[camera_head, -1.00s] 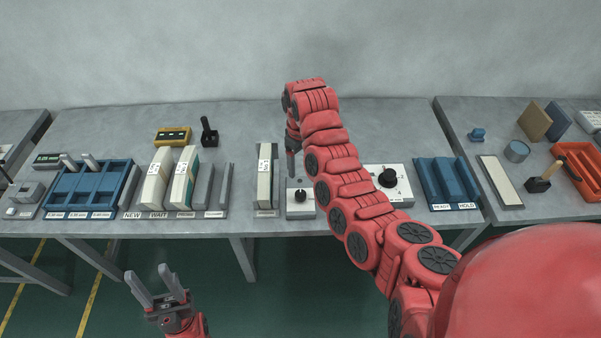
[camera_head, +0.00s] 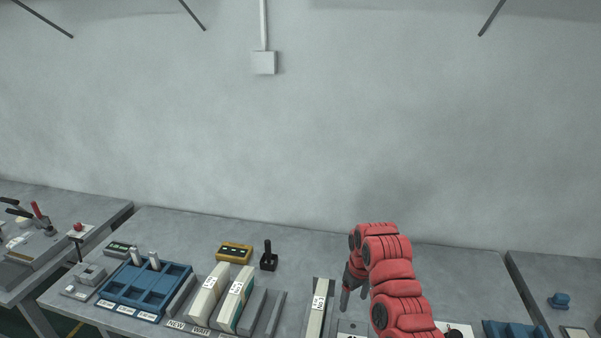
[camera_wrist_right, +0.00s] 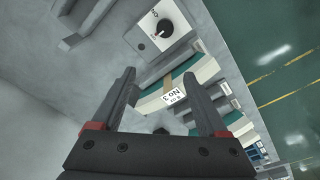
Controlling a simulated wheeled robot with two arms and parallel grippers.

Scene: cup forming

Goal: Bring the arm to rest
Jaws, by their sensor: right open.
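My right arm reaches over the workbench (camera_head: 150,225) in the head view. Its gripper (camera_head: 352,290) hangs above the bench, partly hidden by the wrist. In the right wrist view the gripper (camera_wrist_right: 158,80) is open, with two dark fingers apart. A white and green block with a "No 3" label (camera_wrist_right: 160,101) shows beyond and between the fingers, and nothing is clearly held. A white block with a label (camera_head: 317,312) stands left of the gripper in the head view. My left gripper is out of view.
A box with a black dial (camera_wrist_right: 163,27) shows in the wrist view. A blue tray (camera_head: 140,290), white blocks in a rack (camera_head: 207,295), a yellow device (camera_head: 235,252) and a black upright tool (camera_head: 268,260) occupy the bench's left. A grey wall (camera_head: 300,140) rises behind.

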